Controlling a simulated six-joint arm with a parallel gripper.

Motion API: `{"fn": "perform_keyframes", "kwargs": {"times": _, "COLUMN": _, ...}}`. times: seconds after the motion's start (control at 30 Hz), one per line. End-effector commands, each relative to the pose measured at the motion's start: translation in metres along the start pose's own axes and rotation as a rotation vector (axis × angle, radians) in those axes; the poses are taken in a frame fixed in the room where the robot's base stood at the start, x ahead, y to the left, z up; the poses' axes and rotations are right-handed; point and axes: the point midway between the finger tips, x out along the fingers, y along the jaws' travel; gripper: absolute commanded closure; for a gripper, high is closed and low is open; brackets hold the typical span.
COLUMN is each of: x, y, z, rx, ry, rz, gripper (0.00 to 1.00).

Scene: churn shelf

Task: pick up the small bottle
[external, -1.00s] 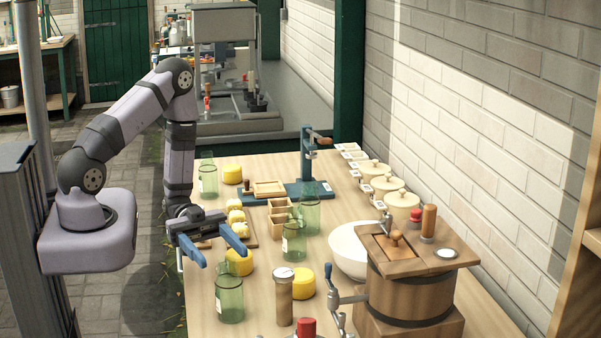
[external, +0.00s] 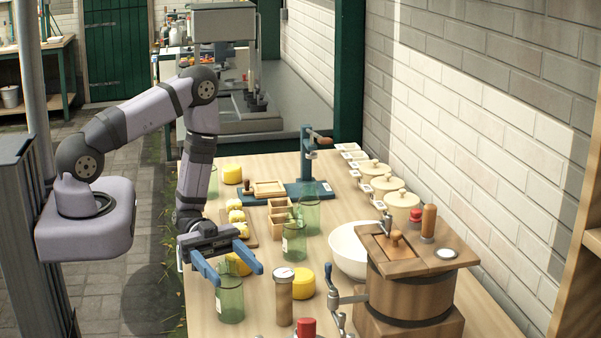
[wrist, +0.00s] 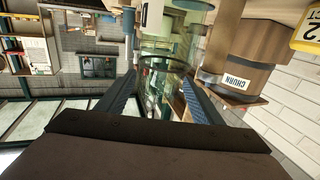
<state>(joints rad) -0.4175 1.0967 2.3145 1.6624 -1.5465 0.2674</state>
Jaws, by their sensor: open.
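Several green glass bottles stand on the wooden table; I cannot tell which one the task calls small. The nearest glass bottle (external: 230,304) stands upright at the table's left front. My gripper (external: 240,275) is open, with its two blue fingers at the top of this bottle in the external view. Part of its rim is hidden behind a finger. In the wrist view my gripper (wrist: 160,82) is open, with clear greenish glass (wrist: 160,45) showing between and beyond the fingers. Another glass bottle (external: 294,242) with a label stands farther back, and a third (external: 309,212) is behind it.
A wooden cylinder with a dial (external: 284,300) and a yellow round (external: 302,283) stand just right of the nearest bottle. A wooden churn (external: 412,292) with a crank and a white bowl (external: 352,250) are farther right. Another yellow round (external: 238,264) is behind my fingers.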

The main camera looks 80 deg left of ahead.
Motion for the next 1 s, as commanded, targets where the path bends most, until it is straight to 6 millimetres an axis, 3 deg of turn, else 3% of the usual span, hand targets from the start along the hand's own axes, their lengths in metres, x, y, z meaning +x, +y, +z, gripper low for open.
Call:
{"fn": "perform_keyframes", "kwargs": {"times": 0.17, "x": 0.0123, "y": 0.0005, "z": -0.0006, "rx": 0.001, "ry": -0.001, "rz": 0.002, "gripper": 0.40}}
{"fn": "perform_keyframes", "kwargs": {"times": 0.43, "x": 0.0138, "y": -0.0002, "z": 0.0006, "rx": 0.002, "ry": -0.001, "rz": -0.001, "gripper": 0.40}}
{"fn": "perform_keyframes", "kwargs": {"times": 0.47, "x": 0.0138, "y": -0.0002, "z": 0.0006, "rx": 0.002, "ry": -0.001, "rz": -0.001, "gripper": 0.42}}
{"fn": "perform_keyframes", "kwargs": {"times": 0.7, "x": 0.0137, "y": -0.0001, "z": 0.0005, "rx": 0.001, "ry": -0.001, "rz": -0.001, "gripper": 0.99}}
{"fn": "perform_keyframes", "kwargs": {"times": 1.0, "x": 0.0137, "y": -0.0001, "z": -0.0005, "rx": 0.001, "ry": 0.000, "rz": -0.001, "gripper": 1.00}}
